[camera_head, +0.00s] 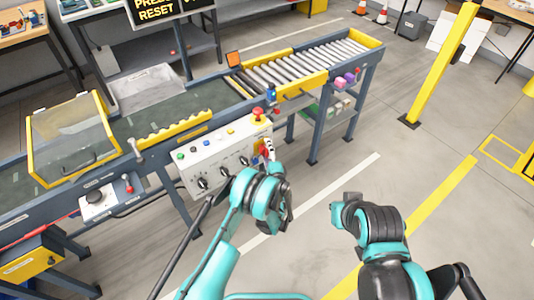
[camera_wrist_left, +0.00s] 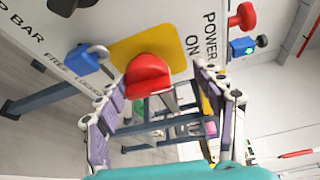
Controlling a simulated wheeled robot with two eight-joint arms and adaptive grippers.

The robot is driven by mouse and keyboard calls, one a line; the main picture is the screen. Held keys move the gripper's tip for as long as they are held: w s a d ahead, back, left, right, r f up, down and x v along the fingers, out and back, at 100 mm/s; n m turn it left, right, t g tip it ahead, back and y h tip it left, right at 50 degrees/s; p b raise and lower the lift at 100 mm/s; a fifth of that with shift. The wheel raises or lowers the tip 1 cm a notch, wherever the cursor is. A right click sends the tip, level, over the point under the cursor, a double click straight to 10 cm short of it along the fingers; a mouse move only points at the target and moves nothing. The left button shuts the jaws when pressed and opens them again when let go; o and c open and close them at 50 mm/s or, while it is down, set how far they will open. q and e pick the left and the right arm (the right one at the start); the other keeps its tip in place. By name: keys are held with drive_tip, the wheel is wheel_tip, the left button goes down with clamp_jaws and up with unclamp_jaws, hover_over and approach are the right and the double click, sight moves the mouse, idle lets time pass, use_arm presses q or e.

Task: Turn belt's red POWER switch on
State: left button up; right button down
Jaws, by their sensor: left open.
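The red POWER switch (camera_wrist_left: 148,75) sits on a yellow plate (camera_wrist_left: 125,50) beside the printed words POWER ON in the left wrist view. My left gripper (camera_wrist_left: 158,88) is open, with one finger on each side of the red switch. Whether a finger touches it, I cannot tell. In the head view my left gripper (camera_head: 269,152) is at the right end of the white control panel (camera_head: 215,160), and it partly hides the switch.
A blue padlock (camera_wrist_left: 87,58) hangs close to the left finger. The conveyor (camera_head: 310,65) runs behind the panel. Floor to the right is open up to a yellow post (camera_head: 440,65).

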use_arm(q)
drive_tip(key=shift+o, duration=1.3)
drive_tip(key=r, duration=0.2)
drive_tip(key=w+r, duration=0.1)
drive_tip(key=r, duration=0.1)
drive_tip(key=shift+r, duration=0.35)
drive_tip(key=r, duration=0.2)
drive_tip(key=s+r, duration=0.1)
drive_tip(key=shift+s+r, duration=0.2)
drive_tip(key=shift+r, duration=0.2)
drive_tip(key=shift+c, duration=0.6)
drive_tip(key=shift+w+d+r, duration=0.1)
drive_tip(key=shift+w+d, duration=0.05)
drive_tip(key=shift+d, duration=0.3)
drive_tip(key=shift+c, duration=0.7)
drive_tip(key=shift+w+a, duration=0.15)
drive_tip(key=shift+w, duration=0.05)
drive_tip(key=shift+s+a, duration=0.15)
drive_tip(key=shift+s, duration=0.05)
use_arm(e)
drive_tip(key=shift+s+d, duration=0.1)
drive_tip(key=shift+d, duration=0.05)
